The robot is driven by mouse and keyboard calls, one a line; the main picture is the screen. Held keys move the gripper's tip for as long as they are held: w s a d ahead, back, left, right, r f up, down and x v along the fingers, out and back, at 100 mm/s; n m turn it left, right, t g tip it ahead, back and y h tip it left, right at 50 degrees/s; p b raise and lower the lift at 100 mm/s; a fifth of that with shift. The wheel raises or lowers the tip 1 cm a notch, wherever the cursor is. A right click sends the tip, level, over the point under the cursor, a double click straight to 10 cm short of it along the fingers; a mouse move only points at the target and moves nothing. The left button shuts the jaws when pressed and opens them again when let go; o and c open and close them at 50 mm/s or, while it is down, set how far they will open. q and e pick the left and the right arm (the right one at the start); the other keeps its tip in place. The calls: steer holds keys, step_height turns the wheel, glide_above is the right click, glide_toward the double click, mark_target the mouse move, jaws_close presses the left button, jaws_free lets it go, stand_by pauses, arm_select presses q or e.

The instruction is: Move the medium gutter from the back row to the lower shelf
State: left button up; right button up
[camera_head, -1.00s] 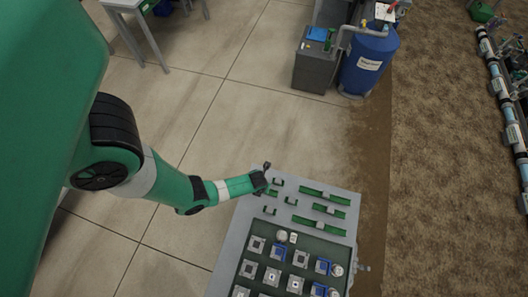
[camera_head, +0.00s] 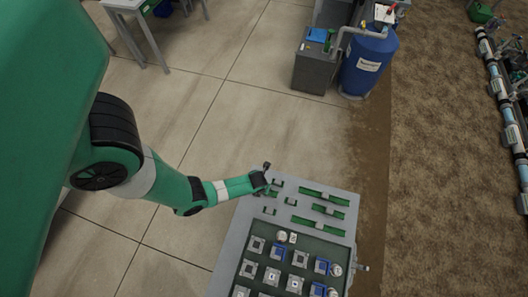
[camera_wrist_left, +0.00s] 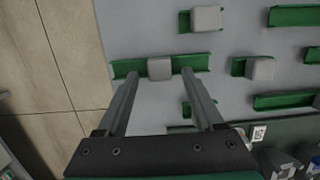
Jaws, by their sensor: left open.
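My left gripper (camera_head: 266,175) is open above the far left corner of the grey bench top. In the left wrist view its two fingers (camera_wrist_left: 160,72) straddle the grey block of a mid-length green gutter (camera_wrist_left: 120,69). The fingers overlap the gutter on both sides of the block. I cannot tell whether they touch it. This looks like the medium gutter. In the head view my gripper partly hides that area. Shorter green gutters with grey blocks (camera_wrist_left: 252,68) and longer ones (camera_wrist_left: 290,16) lie nearby. My right gripper is not in view. I cannot make out a lower shelf.
The bench (camera_head: 232,240) holds a dark tray of grey square blocks (camera_head: 272,276) nearer to me. Longer gutters (camera_head: 324,196) lie at its right. A blue barrel (camera_head: 368,65) and a grey cabinet (camera_head: 312,72) stand beyond. Tiled floor is open at left.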

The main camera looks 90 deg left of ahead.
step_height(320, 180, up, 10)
steer(key=p, duration=0.9)
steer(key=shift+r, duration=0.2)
